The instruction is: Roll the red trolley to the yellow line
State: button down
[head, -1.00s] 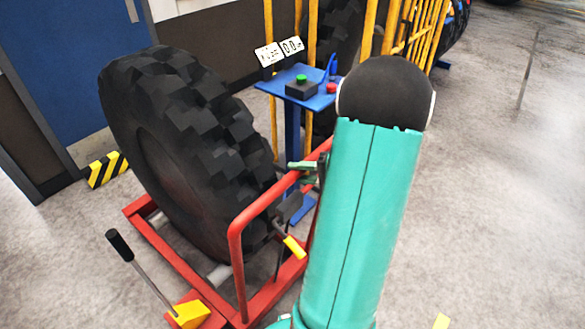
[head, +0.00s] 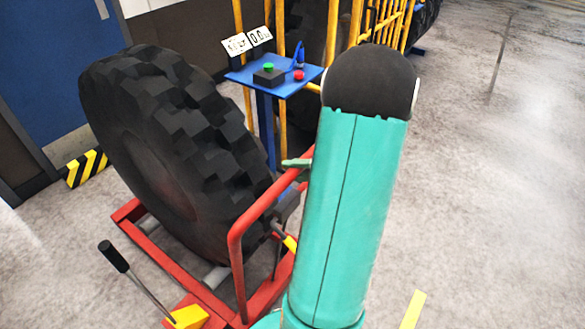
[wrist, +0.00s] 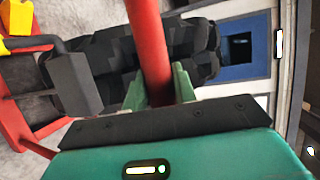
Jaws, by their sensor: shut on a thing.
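The red trolley (head: 236,262) stands on the floor at lower left in the head view, with a big black tyre (head: 170,150) upright on it. My gripper (wrist: 160,85) is shut on the trolley's red handle bar (wrist: 147,35), its green fingers on both sides of the bar in the wrist view. In the head view a green fingertip (head: 297,163) shows at the handle's top; my arm hides the rest. A short piece of yellow line (head: 413,310) lies on the floor at the bottom, right of my arm.
A blue stand (head: 272,75) with a green and a red button is behind the trolley, before yellow railings (head: 400,25). A black-and-yellow striped block (head: 87,168) sits by the blue door (head: 60,70) at left. Open floor (head: 490,180) lies to the right.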

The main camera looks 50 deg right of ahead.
jog(key=shift+w+a+f, duration=0.2)
jog(key=shift+w+f, duration=0.15)
jog(key=shift+w, duration=0.1)
jog(key=c, duration=1.1)
grip_release()
jog(key=shift+w, duration=0.15)
jog(key=shift+s+d+r, duration=0.2)
jog(key=shift+s, duration=0.2)
jog(key=v, duration=1.3)
jog(key=shift+s+r, duration=0.1)
